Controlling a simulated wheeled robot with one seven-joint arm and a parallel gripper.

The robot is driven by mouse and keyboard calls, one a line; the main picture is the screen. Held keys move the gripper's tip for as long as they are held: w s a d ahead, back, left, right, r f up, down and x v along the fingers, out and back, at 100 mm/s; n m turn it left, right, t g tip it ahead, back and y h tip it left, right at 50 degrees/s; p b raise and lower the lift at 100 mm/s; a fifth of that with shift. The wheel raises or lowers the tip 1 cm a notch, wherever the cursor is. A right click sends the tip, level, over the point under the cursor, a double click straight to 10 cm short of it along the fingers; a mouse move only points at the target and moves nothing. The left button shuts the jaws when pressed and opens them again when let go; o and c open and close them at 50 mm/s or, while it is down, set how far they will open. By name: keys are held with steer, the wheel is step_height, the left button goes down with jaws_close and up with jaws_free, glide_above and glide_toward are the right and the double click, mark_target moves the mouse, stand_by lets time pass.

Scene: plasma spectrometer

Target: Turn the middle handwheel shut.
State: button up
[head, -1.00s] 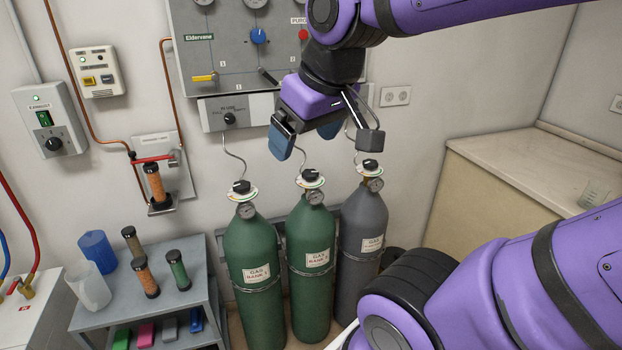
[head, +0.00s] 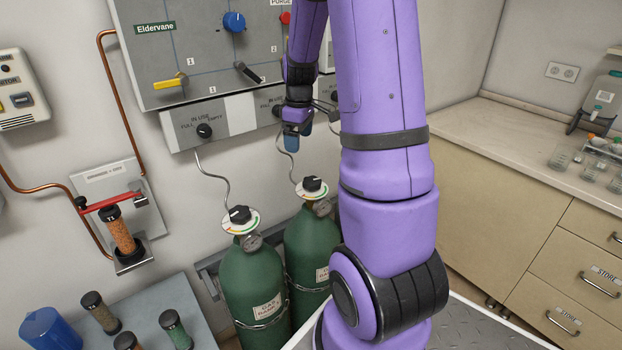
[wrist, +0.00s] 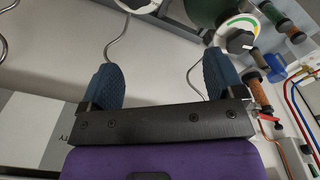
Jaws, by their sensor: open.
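The middle handwheel (head: 312,184) is a black knob on a white dial with a coloured arc, atop the middle green gas cylinder (head: 308,250). In the wrist view its white dial (wrist: 135,5) is cut off by the top edge. My gripper (head: 291,143) is open, with blue finger pads, above and slightly left of this handwheel in the head view and apart from it. In the wrist view nothing is between the fingers (wrist: 162,68). The left handwheel (head: 239,214) sits on the left green cylinder (head: 255,285). My arm hides the right cylinder.
Thin hoses (head: 215,175) rise from the cylinders to the grey panel (head: 185,126) on the wall. A grey shelf (head: 165,300) with cartridges stands left. A cartridge bracket (head: 122,225) is on the wall. A counter with drawers (head: 520,200) fills the right side.

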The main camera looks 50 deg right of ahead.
glide_above(312, 180)
step_height(312, 180, down, 5)
steer(key=shift+n+g, duration=0.3)
step_height(312, 180, down, 10)
steer(key=shift+f, duration=0.25)
steer(key=c, duration=0.9)
